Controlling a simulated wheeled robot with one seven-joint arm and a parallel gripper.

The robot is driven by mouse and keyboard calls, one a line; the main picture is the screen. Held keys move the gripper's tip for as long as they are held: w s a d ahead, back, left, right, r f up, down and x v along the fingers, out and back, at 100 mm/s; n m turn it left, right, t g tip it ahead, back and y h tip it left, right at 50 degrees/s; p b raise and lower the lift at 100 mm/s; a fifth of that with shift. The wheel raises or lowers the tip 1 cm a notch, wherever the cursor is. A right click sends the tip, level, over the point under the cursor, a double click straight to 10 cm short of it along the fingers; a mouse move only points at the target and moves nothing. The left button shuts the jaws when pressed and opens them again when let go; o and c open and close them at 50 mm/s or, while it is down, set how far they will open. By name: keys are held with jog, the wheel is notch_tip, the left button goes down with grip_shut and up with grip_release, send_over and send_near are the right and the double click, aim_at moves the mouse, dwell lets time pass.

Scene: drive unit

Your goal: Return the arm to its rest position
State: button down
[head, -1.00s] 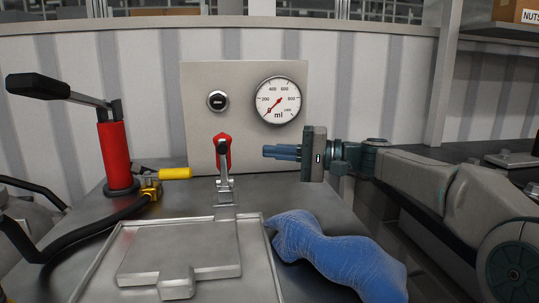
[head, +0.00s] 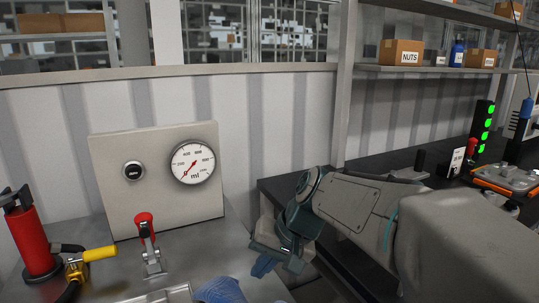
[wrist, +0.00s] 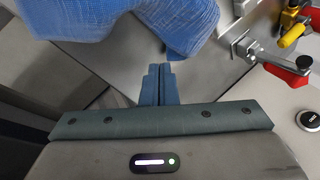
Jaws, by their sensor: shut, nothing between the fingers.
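My gripper (head: 264,266) hangs low at the right edge of the metal bench in the head view, with my arm folded behind it. In the wrist view my gripper (wrist: 158,78) has its two blue fingers together, with nothing between them. A crumpled blue cloth (wrist: 185,22) lies on the bench beyond the fingertips; only its top edge shows at the bottom of the head view (head: 220,291). My gripper looks apart from the cloth.
A panel with a gauge (head: 192,162) and a black knob (head: 133,171) stands behind a red-handled clamp (head: 147,232). A red cylinder pump (head: 32,240) and yellow-handled valve (head: 98,254) are at left. A dark counter (head: 285,190) lies behind my arm, under shelves with boxes (head: 401,52).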

jog(key=s+d+r+h+p, duration=0.2)
jog(key=s+d+p, duration=0.3)
jog(key=d, duration=0.3)
jog(key=s+d+r+t+h+p, duration=0.1)
jog(key=s+d+r+h+p, duration=0.2)
jog(key=s+d+p, duration=0.3)
jog(key=shift+s+d+r+h, duration=0.15)
jog(key=shift+s+d+h, duration=0.25)
jog(key=shift+d, duration=0.8)
